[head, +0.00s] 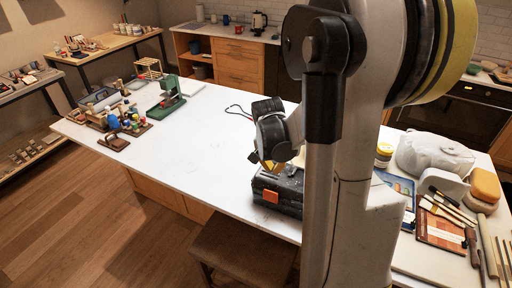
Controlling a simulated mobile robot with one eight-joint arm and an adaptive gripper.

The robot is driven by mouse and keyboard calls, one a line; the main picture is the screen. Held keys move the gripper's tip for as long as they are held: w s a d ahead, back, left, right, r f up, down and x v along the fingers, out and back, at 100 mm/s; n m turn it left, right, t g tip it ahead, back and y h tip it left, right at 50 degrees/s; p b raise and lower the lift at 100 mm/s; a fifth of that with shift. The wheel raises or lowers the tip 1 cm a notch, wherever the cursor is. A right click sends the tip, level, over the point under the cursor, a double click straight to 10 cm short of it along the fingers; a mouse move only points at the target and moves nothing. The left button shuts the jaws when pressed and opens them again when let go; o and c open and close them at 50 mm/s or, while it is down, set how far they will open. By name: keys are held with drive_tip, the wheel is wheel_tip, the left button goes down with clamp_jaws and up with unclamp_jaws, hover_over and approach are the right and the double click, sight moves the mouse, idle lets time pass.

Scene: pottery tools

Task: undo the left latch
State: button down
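A dark toolbox (290,192) sits near the front edge of the white table. An orange latch (271,196) shows on the left part of its front face. The right end of the toolbox is hidden behind my arm, so a second latch cannot be seen. My gripper (267,164) is just above the toolbox's top left part, pointing down, higher than the orange latch. Its fingertips are small and partly hidden. I cannot tell whether it touches the toolbox or whether it is open or shut.
The white table (215,160) is clear left of the toolbox. A brown stool (243,250) stands in front. A green device (171,95) and small tools are at the far left.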

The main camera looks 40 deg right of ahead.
sight(272, 191)
drive_tip(key=shift+s+a+f+b+x, duration=0.1)
drive_tip(key=shift+a+b+x, duration=0.25)
drive_tip(key=shift+b+x, duration=0.95)
drive_tip(key=shift+s+a+f+b+x, duration=0.15)
drive_tip(key=shift+a+b+x, duration=0.2)
drive_tip(key=shift+b+x, duration=0.95)
drive_tip(key=shift+s+a+b+x, duration=0.1)
drive_tip(key=shift+a+b+x, duration=0.4)
drive_tip(key=shift+x, duration=1.4)
drive_tip(key=shift+s+a, duration=0.4)
drive_tip(key=shift+a, duration=0.35)
drive_tip(key=shift+s+a+f+b, duration=0.25)
drive_tip(key=shift+a+f+b, duration=0.2)
drive_tip(key=shift+a, duration=0.15)
drive_tip(key=shift+s+a+f+b, duration=0.3)
drive_tip(key=shift+a+f+b, duration=0.1)
drive_tip(key=shift+a, duration=0.2)
drive_tip(key=shift+s+a+f+b, duration=0.25)
drive_tip(key=shift+a+f+b, duration=0.2)
drive_tip(key=shift+a, duration=0.15)
drive_tip(key=w+p+v, duration=0.1)
drive_tip(key=p+v, duration=0.5)
drive_tip(key=v, duration=0.2)
drive_tip(key=shift+s+r, duration=0.2)
drive_tip(key=shift+s, duration=0.3)
